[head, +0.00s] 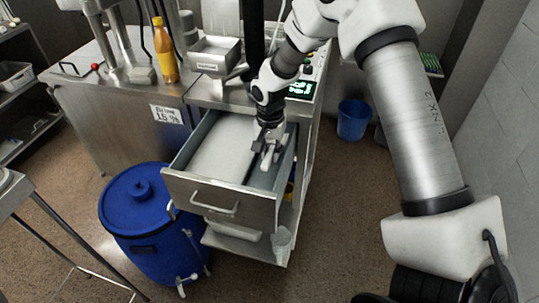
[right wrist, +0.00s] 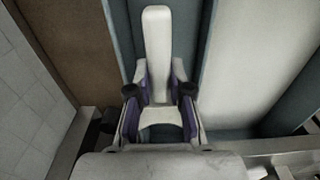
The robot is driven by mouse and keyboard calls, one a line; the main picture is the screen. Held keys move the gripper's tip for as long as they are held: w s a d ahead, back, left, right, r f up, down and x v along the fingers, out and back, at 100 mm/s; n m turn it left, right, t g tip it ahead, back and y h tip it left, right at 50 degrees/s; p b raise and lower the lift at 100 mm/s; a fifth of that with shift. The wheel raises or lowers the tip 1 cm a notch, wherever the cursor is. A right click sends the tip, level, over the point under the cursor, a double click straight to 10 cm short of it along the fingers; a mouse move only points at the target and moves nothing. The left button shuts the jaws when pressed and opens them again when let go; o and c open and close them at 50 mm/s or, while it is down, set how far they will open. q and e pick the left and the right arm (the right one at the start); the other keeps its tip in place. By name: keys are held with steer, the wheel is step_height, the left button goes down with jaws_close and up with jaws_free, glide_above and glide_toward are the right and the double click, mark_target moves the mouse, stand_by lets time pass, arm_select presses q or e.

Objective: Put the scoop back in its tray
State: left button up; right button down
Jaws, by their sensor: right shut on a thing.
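The scoop (right wrist: 157,45) shows in the right wrist view as a long pale piece with a rounded end. It lies between the purple-lined fingers of my right gripper (right wrist: 160,100), which is shut on it. In the head view the right gripper (head: 268,155) points down inside the right side of an open metal drawer (head: 218,199). The wrist view shows the scoop over a narrow blue-grey slot (right wrist: 185,30), beside a wide pale surface (right wrist: 255,60). I cannot tell whether the scoop touches the slot's bottom, or which part is its tray. My left gripper is not in view.
A blue drum (head: 140,215) stands left of the drawer. An orange bottle (head: 165,55) stands on the metal counter behind. A clear cup (head: 281,240) is below the drawer's right corner. A blue bin (head: 353,120) stands on the floor at right, with open floor in front.

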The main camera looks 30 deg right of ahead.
steer(key=f, duration=0.2)
steer(key=w+f, duration=0.1)
steer(key=shift+f, duration=0.35)
steer(key=shift+w+f, duration=0.25)
steer(key=shift+f, duration=0.05)
steer(key=shift+s+r, duration=0.2)
steer(key=shift+s, duration=0.05)
steer(key=shift+s+f, duration=0.1)
steer(key=shift+f, duration=0.15)
steer(key=c, duration=1.1)
jaws_free()
steer(key=shift+w, duration=0.2)
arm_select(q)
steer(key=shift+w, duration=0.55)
